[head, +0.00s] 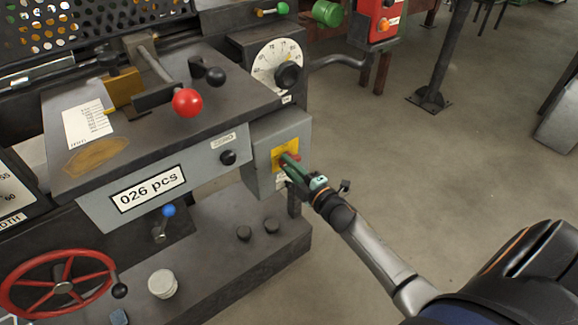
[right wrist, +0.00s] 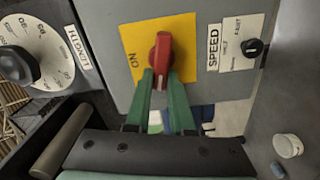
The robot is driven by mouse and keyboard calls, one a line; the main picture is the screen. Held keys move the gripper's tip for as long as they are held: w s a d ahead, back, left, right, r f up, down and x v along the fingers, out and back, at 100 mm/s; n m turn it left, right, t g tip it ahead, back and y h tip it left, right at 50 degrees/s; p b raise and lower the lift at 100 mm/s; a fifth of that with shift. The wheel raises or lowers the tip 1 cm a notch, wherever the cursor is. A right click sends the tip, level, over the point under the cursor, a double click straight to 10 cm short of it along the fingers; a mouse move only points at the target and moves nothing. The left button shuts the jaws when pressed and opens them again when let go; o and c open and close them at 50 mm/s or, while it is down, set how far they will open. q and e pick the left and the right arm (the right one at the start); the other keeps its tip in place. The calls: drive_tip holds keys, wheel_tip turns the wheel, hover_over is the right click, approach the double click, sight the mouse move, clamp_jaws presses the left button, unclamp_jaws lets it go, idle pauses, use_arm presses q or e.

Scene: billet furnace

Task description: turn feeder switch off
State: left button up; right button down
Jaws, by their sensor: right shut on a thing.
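The feeder switch is a red rotary knob (right wrist: 161,52) on a yellow plate (right wrist: 185,33), fixed to a grey box (head: 300,130). In the right wrist view the knob's long side runs up and down the picture, and the word ON stands sideways to its left. My right gripper (head: 287,162) reaches the box from the lower right. Its green fingers (right wrist: 162,76) are shut on the knob's lower end, one on each side, and hide part of it. In the head view the fingers cover much of the knob. My left gripper is not in view.
A SPEED label (right wrist: 213,47) with a small black knob (right wrist: 252,47) is beside the plate. A round dial (head: 277,62) with a black knob sits above the box. A red-ball lever (head: 187,103) stands left. Open floor (head: 400,160) lies to the right.

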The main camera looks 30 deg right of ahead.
drive_tip(key=n, duration=0.1)
drive_tip(key=n+b, duration=0.1)
drive_tip(key=shift+f+n, duration=0.3)
drive_tip(key=shift+n, duration=0.3)
drive_tip(key=c, duration=0.8)
unclamp_jaws()
drive_tip(key=shift+s, duration=0.1)
drive_tip(key=s, duration=0.4)
drive_tip(key=s+p, duration=0.1)
drive_tip(key=s, duration=0.3)
drive_tip(key=s+d, duration=0.1)
drive_tip(key=s, duration=0.3)
drive_tip(key=shift+s, duration=0.15)
